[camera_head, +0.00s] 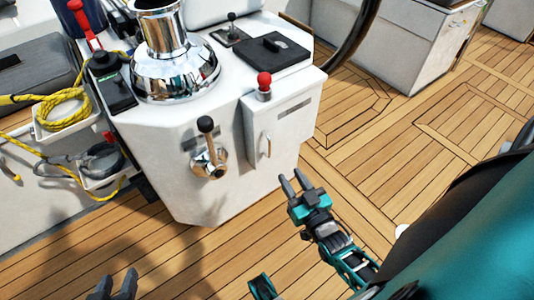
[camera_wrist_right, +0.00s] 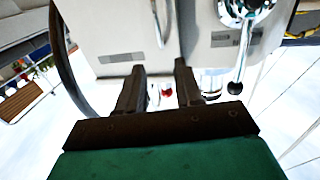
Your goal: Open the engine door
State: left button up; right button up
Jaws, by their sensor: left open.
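The engine door appears to be the white panel (camera_head: 283,130) on the right of the white pedestal, with a small label and a slim upright metal handle (camera_head: 267,146). It looks shut. My right gripper (camera_head: 291,185) is open and empty, below and right of the handle, apart from it. In the right wrist view the picture is upside down; the panel (camera_wrist_right: 100,30) and its handle (camera_wrist_right: 158,22) show beyond the open fingers (camera_wrist_right: 160,88). My left gripper (camera_head: 117,281) is open and empty over the deck at the bottom left, far from the panel.
A lever with a black knob (camera_head: 206,126) sticks out left of the panel, and a red-knobbed lever (camera_head: 264,83) stands above it. A chrome winch (camera_head: 174,65) tops the pedestal. Yellow rope (camera_head: 62,105) hangs at left. The wooden deck (camera_head: 390,130) at right is clear.

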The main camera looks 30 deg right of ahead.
jog(key=w+d+b, duration=0.1)
jog(key=w+b, duration=0.1)
jog(key=w, duration=1)
jog(key=shift+d+b, duration=0.2)
jog(key=shift+b, duration=0.15)
jog(key=shift+c, duration=0.2)
jog(key=c, duration=0.6)
grip_shut()
